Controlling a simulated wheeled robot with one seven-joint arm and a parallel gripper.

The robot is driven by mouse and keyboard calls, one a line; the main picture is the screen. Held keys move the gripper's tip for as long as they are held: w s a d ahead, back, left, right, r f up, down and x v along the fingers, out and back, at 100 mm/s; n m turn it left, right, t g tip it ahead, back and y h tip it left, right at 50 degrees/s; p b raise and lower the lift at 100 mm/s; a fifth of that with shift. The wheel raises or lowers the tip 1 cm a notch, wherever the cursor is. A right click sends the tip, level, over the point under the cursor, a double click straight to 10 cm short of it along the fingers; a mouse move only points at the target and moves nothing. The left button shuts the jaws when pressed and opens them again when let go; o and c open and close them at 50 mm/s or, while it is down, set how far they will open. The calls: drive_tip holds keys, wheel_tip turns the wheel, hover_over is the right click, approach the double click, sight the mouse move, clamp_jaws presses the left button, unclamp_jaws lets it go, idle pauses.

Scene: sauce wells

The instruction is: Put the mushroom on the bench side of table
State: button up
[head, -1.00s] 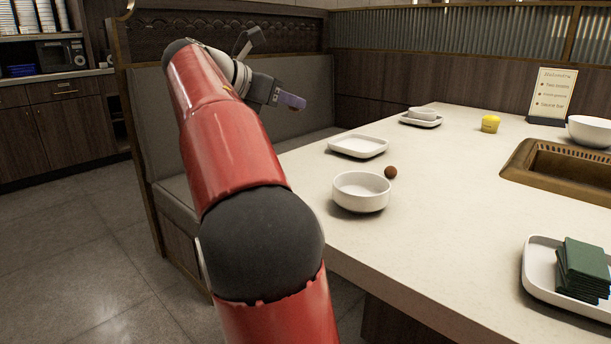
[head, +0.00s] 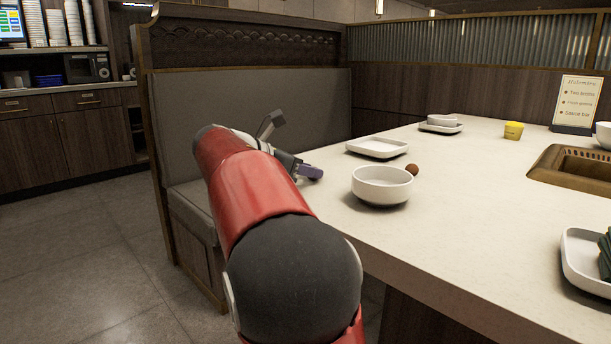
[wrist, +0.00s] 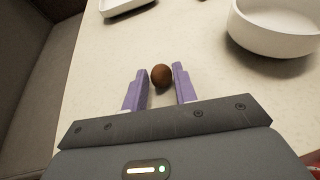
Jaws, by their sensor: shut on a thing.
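My gripper (head: 314,173) has purple fingers and is low over the table edge beside the bench, left of the white bowl (head: 381,188). In the wrist view, my gripper (wrist: 158,88) is shut on a small round brown thing (wrist: 161,76), which I take to be the mushroom. The head view does not clearly show it. A similar brown ball (head: 412,169) lies on the table (head: 470,200) just right of the bowl. I cannot tell whether the held thing touches the tabletop.
A white square plate (head: 376,148) lies behind the bowl. Farther back are a small dish on a plate (head: 440,128) and a yellow cup (head: 513,131). The grey bench (head: 250,110) stands at the left. The tabletop in front of the bowl is clear.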

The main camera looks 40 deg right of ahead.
drive_tip(key=o, duration=0.9)
drive_tip(key=shift+f, duration=0.15)
drive_tip(key=shift+o, duration=0.2)
drive_tip(key=p+v, duration=0.2)
drive_tip(key=v, duration=1)
drive_tip(key=shift+p, duration=0.35)
